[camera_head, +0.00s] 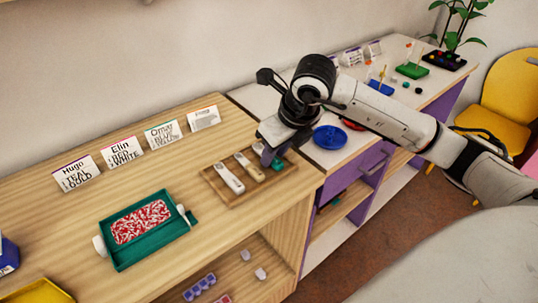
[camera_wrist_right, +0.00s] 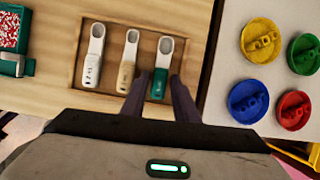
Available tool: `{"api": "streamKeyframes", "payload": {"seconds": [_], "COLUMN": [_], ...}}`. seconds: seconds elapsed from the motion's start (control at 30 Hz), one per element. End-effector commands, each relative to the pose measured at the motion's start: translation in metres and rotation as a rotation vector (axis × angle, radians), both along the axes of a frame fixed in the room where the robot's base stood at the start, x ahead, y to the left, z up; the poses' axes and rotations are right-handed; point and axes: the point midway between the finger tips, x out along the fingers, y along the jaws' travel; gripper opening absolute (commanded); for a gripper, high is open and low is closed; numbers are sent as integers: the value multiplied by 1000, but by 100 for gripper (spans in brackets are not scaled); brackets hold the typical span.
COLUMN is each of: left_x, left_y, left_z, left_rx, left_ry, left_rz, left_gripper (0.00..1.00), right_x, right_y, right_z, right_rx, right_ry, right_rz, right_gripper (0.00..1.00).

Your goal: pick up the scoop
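Three scoops lie side by side in a shallow wooden tray (camera_head: 236,202). In the right wrist view they are a white one (camera_wrist_right: 95,55), a beige-handled one (camera_wrist_right: 129,60) and a green-handled one (camera_wrist_right: 158,82). The head view shows the white scoop (camera_head: 229,178), the beige one (camera_head: 249,165) and part of the green one (camera_head: 277,164). My right gripper (camera_head: 268,156) is over the tray's right part. In the wrist view its two fingers (camera_wrist_right: 158,100) are apart, one on each side of the green handle; their height is hard to tell. My left gripper is out of view.
A green tray of red and white beads (camera_head: 142,222) stands left on the wooden top. Name cards (camera_head: 120,152) line the wall. Coloured round dishes, one blue (camera_head: 330,137), sit on the white counter right of the tray. Bare wood lies around the tray.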

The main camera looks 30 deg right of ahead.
Motion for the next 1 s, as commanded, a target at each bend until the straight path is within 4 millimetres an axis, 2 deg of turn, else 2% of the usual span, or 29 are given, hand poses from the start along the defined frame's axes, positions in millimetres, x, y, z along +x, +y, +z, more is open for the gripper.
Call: {"api": "streamKeyframes", "payload": {"seconds": [0.27, 0.43, 0.47, 0.83, 1.0], "left_x": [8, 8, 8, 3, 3], "left_y": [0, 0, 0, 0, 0], "left_z": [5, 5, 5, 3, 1], "left_rx": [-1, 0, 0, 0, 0], "left_ry": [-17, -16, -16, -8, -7], "left_rz": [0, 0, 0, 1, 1], "left_gripper": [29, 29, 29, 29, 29], "right_x": [2, 2, 2, 2, 3], "right_y": [0, 0, 0, 0, 0], "right_z": [-5, -5, -5, -2, 19], "right_rx": [0, 0, 0, 0, 1], "right_ry": [0, 0, 0, -2, -7], "right_rz": [1, 1, 0, 0, 0], "right_gripper": [27, 2, 0, 0, 0]}}
